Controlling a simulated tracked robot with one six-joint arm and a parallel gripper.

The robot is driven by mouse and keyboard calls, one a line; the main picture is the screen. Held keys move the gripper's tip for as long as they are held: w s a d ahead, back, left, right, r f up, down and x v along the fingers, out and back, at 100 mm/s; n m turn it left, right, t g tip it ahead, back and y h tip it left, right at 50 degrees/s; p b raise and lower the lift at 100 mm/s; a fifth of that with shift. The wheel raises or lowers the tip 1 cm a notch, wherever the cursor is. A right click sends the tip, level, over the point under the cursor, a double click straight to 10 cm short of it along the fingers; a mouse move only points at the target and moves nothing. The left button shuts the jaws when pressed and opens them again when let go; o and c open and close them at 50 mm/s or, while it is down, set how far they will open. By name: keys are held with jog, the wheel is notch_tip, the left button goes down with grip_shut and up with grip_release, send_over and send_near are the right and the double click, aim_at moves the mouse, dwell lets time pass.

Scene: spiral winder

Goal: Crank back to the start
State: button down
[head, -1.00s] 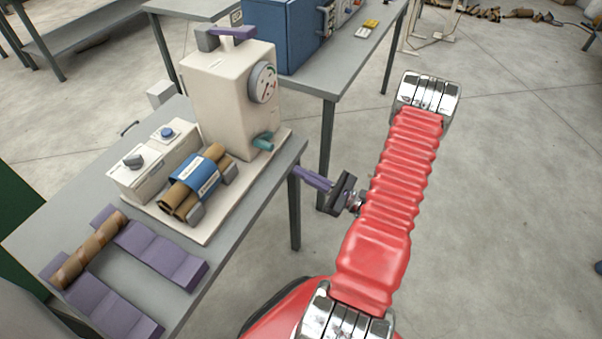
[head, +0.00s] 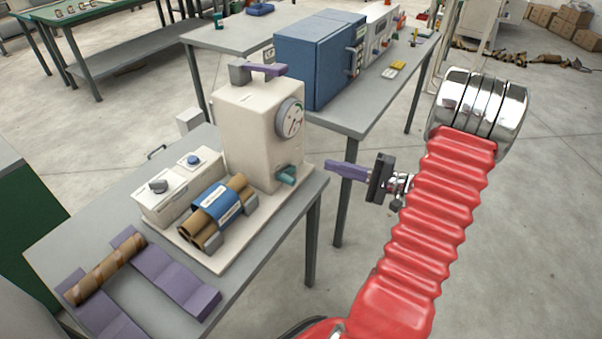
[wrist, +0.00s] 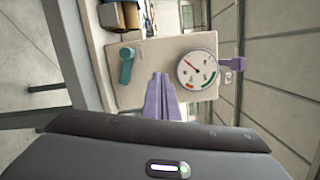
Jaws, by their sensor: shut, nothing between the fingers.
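The beige winder housing (head: 255,135) stands at the back of the near bench. It carries a round dial (head: 290,118) on its right face, a teal handle (head: 286,176) low down, and a purple bar (head: 262,69) on top. My gripper (head: 328,165) has purple fingers, shut and empty, pointing at the housing from its right, apart from it. In the wrist view my gripper (wrist: 161,76) lies between the teal handle (wrist: 126,66) and the dial (wrist: 197,70). The purple bar (wrist: 231,62) also shows at that view's right. I cannot tell which part is the crank.
Brown tubes in a blue wrap (head: 215,205) lie on the winder's base. A control box (head: 178,185) with knobs stands to the left. A brown tube (head: 105,270) rests across purple supports. A blue cabinet (head: 320,60) stands on a bench behind. Open floor lies right of my arm.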

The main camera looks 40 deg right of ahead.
jog(key=n, duration=0.4)
jog(key=d+n+g, duration=0.1)
jog(key=n, duration=0.2)
jog(key=n+h, duration=0.1)
jog(key=n, duration=0.3)
jog(key=shift+w+d+f+n+g, duration=0.1)
jog(key=shift+w+d+n+g, duration=0.05)
jog(key=shift+d+n+g, duration=0.2)
jog(key=shift+w, duration=0.1)
jog(key=w+a+f, duration=0.4)
jog(key=w+a, duration=0.3)
jog(key=shift+a+f, duration=0.25)
jog(key=shift+a, duration=0.15)
jog(key=shift+w, duration=0.1)
